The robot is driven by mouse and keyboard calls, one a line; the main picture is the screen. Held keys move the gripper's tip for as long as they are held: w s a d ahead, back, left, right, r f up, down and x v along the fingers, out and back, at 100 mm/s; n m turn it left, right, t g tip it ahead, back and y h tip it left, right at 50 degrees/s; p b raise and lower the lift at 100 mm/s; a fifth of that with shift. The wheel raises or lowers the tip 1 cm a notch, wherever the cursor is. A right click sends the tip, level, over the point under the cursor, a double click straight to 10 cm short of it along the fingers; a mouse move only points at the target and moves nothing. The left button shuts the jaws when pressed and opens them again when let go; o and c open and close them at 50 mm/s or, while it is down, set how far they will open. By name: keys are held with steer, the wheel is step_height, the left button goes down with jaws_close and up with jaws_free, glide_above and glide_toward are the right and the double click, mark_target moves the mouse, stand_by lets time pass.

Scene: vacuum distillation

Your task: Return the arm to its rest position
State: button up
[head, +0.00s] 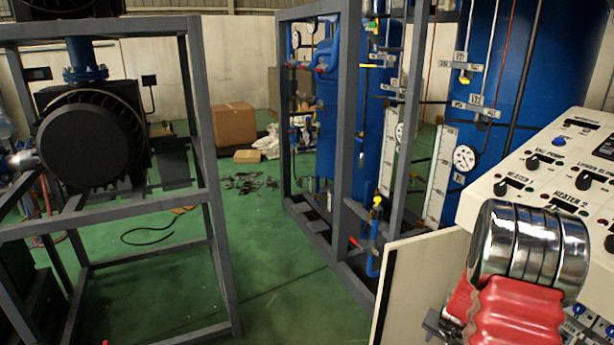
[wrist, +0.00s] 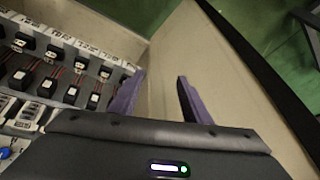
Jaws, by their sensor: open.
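My gripper (wrist: 156,98) shows in the wrist view as two purple fingers, spread apart with nothing between them. Behind the fingers is a beige panel (wrist: 175,55), and to their left is an open electrical compartment with rows of black switch blocks (wrist: 48,85) and red wires. I cannot tell whether the fingers touch anything. In the head view, a red and chrome part, seemingly of my arm, stands at the lower right in front of the control console (head: 535,165). My gripper cannot be made out clearly there.
The beige panel (head: 420,275) also shows below the console. A grey frame (head: 349,120) with blue tanks (head: 340,110) stands in the middle. Another grey frame (head: 205,160) holds a dark motor (head: 80,140) at left. Green floor (head: 265,275) is open between them; a cardboard box (head: 234,125) sits behind.

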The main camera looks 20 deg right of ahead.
steer(key=s+a+r+n+y, duration=0.1)
steer(key=s+a+r+n, duration=0.2)
steer(key=a+r, duration=0.7)
steer(key=s+a+r+n+t+y, duration=0.1)
steer(key=s+a+r+n, duration=0.3)
steer(key=s+a+r, duration=0.3)
steer(key=s+a+r+n+t+y, duration=0.1)
steer(key=s+a+r+n, duration=0.3)
steer(key=a+r, duration=1.1)
steer(key=s+a, duration=0.1)
steer(key=a, duration=0.5)
steer(key=shift+a+r, duration=0.2)
steer(key=shift+a, duration=0.1)
steer(key=shift+c, duration=0.6)
steer(key=shift+c, duration=0.6)
steer(key=shift+s+d, duration=0.1)
steer(key=shift+c, duration=0.4)
